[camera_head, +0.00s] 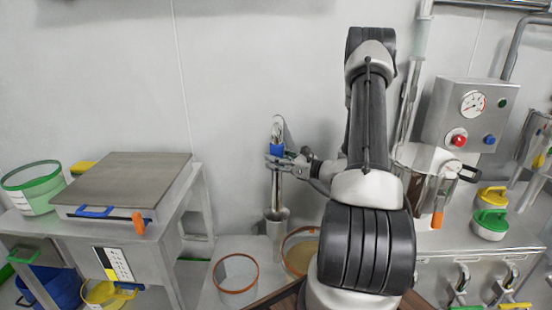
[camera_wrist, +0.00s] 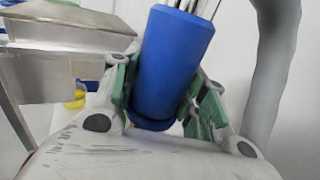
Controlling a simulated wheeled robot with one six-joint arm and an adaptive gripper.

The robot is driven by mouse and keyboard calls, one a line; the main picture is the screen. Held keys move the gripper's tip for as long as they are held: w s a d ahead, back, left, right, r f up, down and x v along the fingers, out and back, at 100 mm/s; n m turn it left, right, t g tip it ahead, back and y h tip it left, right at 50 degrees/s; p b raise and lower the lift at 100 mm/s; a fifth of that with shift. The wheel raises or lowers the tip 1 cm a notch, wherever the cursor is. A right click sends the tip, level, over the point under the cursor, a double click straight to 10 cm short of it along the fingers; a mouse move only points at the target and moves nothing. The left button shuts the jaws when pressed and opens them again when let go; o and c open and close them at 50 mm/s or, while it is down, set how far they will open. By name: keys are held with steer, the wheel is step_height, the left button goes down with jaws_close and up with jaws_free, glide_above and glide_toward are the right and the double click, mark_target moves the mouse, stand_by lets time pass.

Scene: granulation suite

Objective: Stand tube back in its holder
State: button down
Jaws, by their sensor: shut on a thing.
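The tube (camera_head: 276,190) is a slim metal rod with a blue sleeve (camera_head: 277,151) near its upper part. It stands about upright in front of the wall. My gripper (camera_head: 279,161) is shut on the blue sleeve from the right. In the wrist view the sleeve (camera_wrist: 172,60) sits between the green pads of my gripper (camera_wrist: 165,97). The holder (camera_head: 276,227) is a grey metal cup below the tube. The tube's lower end meets the cup's mouth in the head view; I cannot tell how far inside it is. The tube's lower end is out of the wrist view.
Two open round sieves with orange rims (camera_head: 237,278) (camera_head: 300,252) stand by the holder. A bench with a flat steel platform (camera_head: 130,180) is at left. A control box with a gauge (camera_head: 465,112) and a steel pot (camera_head: 428,178) are at right.

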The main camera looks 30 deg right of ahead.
steer(key=c, duration=0.7)
jaws_free()
steer(key=v, duration=0.7)
steer(key=shift+s+d, duration=0.1)
steer(key=shift+s, duration=0.1)
